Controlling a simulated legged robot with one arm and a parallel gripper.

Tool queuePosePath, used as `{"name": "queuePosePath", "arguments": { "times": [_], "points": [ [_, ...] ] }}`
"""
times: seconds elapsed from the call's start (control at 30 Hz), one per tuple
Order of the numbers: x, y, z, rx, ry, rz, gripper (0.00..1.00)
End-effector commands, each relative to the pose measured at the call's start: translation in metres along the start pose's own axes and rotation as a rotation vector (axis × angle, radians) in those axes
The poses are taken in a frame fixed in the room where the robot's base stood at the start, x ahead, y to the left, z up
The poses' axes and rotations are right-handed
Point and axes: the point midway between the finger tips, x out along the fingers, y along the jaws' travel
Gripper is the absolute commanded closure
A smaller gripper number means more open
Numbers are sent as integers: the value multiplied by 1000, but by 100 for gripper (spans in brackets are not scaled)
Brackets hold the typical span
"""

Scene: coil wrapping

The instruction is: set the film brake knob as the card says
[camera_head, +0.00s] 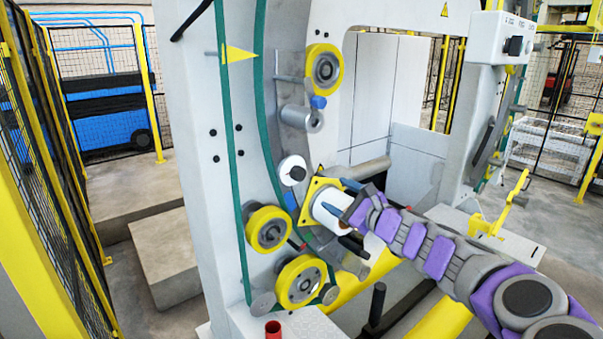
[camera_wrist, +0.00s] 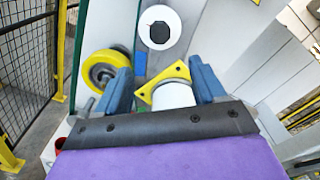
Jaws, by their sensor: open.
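A white round dial with a black knob (camera_head: 292,172), which I take for the film brake knob, sits on the machine's ring frame. In the wrist view the dial's black centre (camera_wrist: 159,32) is ahead of my gripper, beyond the fingertips. My gripper (camera_wrist: 160,76) is open, its two blue fingers spread. In the wrist view a white roll (camera_wrist: 173,95) with a yellow flange plate (camera_wrist: 178,71) shows between the fingers. I cannot tell whether the fingers touch it. The head view shows the same roll (camera_head: 329,211) just in front of my gripper. I see no readable card.
Yellow-rimmed rollers (camera_head: 268,229) (camera_head: 301,281) are left of and below the roll, another (camera_head: 323,70) is above. A grey cylinder (camera_head: 301,119) sticks out above the dial. A control box (camera_head: 503,40) with a black switch is at upper right. Mesh fencing (camera_head: 50,150) stands left.

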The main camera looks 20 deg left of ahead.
Motion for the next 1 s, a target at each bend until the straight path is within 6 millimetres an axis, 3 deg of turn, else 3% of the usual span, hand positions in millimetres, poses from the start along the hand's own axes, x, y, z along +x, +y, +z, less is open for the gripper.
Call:
{"name": "queuePosePath", "arguments": {
  "times": [0.4, 1.0],
  "points": [
    [60, 0, 0, -3, 2, 1, 31],
    [121, -1, 2, -6, 0, -1, 31]
  ]
}}
